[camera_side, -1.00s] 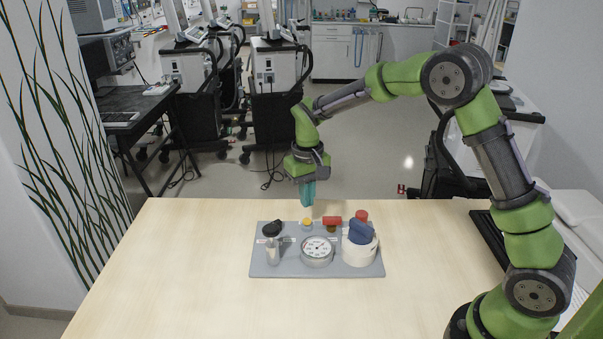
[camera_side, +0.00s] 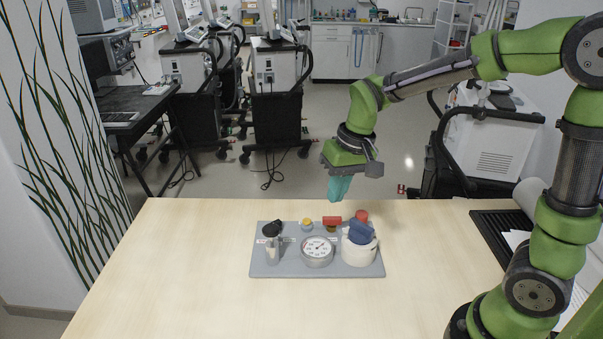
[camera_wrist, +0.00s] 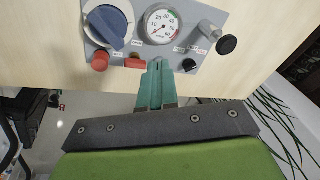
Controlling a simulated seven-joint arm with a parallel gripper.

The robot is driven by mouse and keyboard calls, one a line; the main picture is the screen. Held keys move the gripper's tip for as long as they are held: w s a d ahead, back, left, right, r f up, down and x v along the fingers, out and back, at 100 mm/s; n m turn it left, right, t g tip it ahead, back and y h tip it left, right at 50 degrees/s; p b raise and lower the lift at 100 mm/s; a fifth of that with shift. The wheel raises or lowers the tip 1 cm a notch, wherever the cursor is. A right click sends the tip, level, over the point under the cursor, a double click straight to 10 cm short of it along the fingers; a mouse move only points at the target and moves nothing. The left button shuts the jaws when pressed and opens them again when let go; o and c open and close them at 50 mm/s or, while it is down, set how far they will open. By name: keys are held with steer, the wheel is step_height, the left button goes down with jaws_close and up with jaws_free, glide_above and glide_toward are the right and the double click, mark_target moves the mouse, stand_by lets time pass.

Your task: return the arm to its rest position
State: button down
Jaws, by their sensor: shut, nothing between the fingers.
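My gripper (camera_side: 338,197) is in the air above the far edge of the table, just behind the grey panel (camera_side: 290,266). Its teal fingers are together with nothing between them, as the wrist view (camera_wrist: 158,66) also shows. It touches nothing that I can see. The panel lies on the table and carries a round dial gauge (camera_side: 317,250), a blue knob (camera_side: 361,232) on a white round base, a red round button (camera_side: 361,215), a red bar (camera_side: 332,220) and a lever with a black knob (camera_side: 272,228).
The wooden table (camera_side: 190,290) is clear left of the panel and in front of it. A black ridged tray (camera_side: 492,240) lies at the table's right side. Machines on wheeled stands (camera_side: 275,115) and a dark desk (camera_side: 135,110) stand behind on the floor.

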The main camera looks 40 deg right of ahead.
steer(key=s+a+r+t, duration=0.1)
steer(key=s+r+t, duration=0.4)
steer(key=s, duration=0.8)
steer(key=shift+r+y, duration=0.4)
steer(key=shift+r, duration=0.85)
